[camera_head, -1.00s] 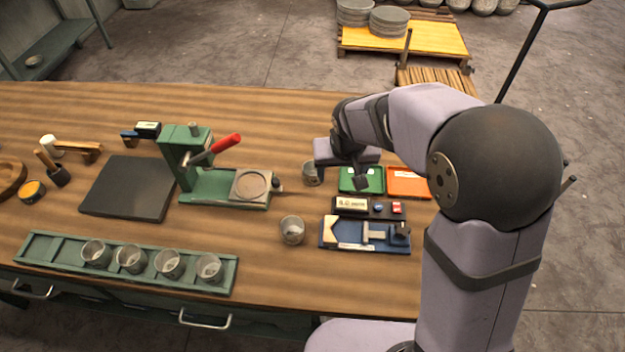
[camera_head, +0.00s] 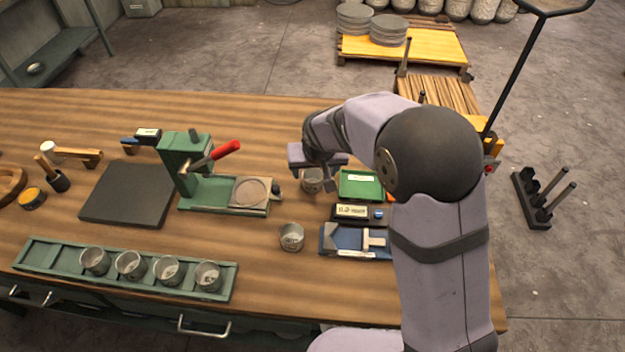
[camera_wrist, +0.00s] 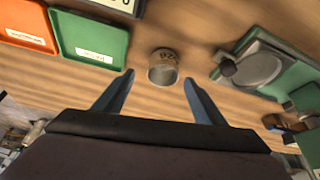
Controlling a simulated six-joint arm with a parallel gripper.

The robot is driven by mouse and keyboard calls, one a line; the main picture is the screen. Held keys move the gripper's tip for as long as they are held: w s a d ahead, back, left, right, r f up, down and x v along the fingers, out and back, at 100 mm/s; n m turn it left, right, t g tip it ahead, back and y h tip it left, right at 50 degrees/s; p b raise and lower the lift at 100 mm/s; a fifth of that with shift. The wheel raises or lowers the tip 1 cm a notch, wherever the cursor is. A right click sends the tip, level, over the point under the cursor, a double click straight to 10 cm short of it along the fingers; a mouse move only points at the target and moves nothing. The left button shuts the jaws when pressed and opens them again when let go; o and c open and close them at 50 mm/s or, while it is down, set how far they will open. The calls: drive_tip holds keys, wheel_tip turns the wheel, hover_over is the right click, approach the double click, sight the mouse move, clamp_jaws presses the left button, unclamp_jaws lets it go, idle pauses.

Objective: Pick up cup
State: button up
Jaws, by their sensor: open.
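A grey metal cup (camera_head: 312,181) stands upright on the wooden table beside the green tray, partly hidden by my gripper in the head view. In the wrist view this cup (camera_wrist: 163,68) lies ahead of and between the fingertips, apart from both. My gripper (camera_wrist: 158,82) is open and empty; in the head view my gripper (camera_head: 328,180) hangs close over the cup. A second similar cup (camera_head: 292,237) stands nearer the table's front. Several more cups (camera_head: 168,270) stand in a row in the green rack (camera_head: 50,256) at the front left.
A green press with a red handle (camera_head: 215,155) and round plate stands left of the cup. A green tray (camera_head: 360,185), labelled boxes (camera_head: 352,212) and a blue fixture (camera_head: 340,243) lie to the right. A dark slab (camera_head: 127,193) lies further left.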

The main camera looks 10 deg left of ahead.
sight(312, 180)
drive_tip(key=shift+a+p+x, duration=0.1)
drive_tip(key=shift+p+x, duration=0.3)
drive_tip(key=shift+x, duration=0.8)
drive_tip(key=shift+a+p+x, duration=0.15)
drive_tip(key=shift+p+x, duration=0.25)
drive_tip(key=shift+x, duration=0.8)
drive_tip(key=shift+s, duration=0.15)
drive_tip(key=c, duration=1.1)
